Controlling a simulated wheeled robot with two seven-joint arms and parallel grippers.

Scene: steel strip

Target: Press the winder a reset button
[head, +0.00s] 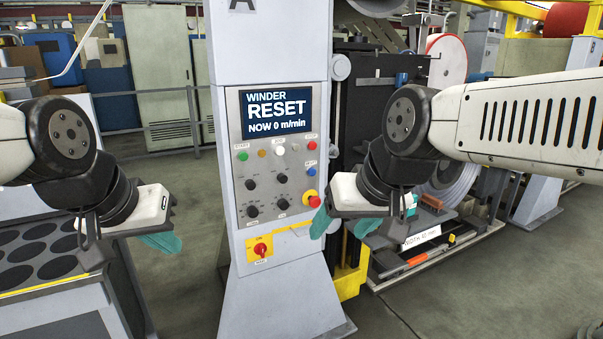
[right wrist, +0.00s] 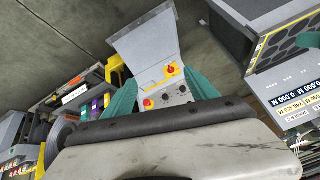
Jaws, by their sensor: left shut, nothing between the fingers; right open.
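The winder A control panel (head: 277,165) is on a grey column, with a screen (head: 276,112) reading "WINDER RESET NOW 0 m/min". Below the screen are a green button (head: 243,156), a white button (head: 279,150), a red button (head: 311,145) and a blue button (head: 312,172); their small labels are hard to read. My right gripper (head: 343,226) is open and empty, low and right of the panel; in the right wrist view the panel (right wrist: 176,94) shows between its teal fingers. My left gripper (head: 161,242) is shut and empty, left of the column. Neither visibly touches a button.
A red mushroom button (head: 313,201) on yellow sits at the panel's lower right, near my right gripper. Black knobs (head: 252,212) and a red-yellow rotary switch (head: 260,249) are lower. A bench with dark round recesses (head: 32,252) stands left. Machinery with reels (head: 447,60) stands right.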

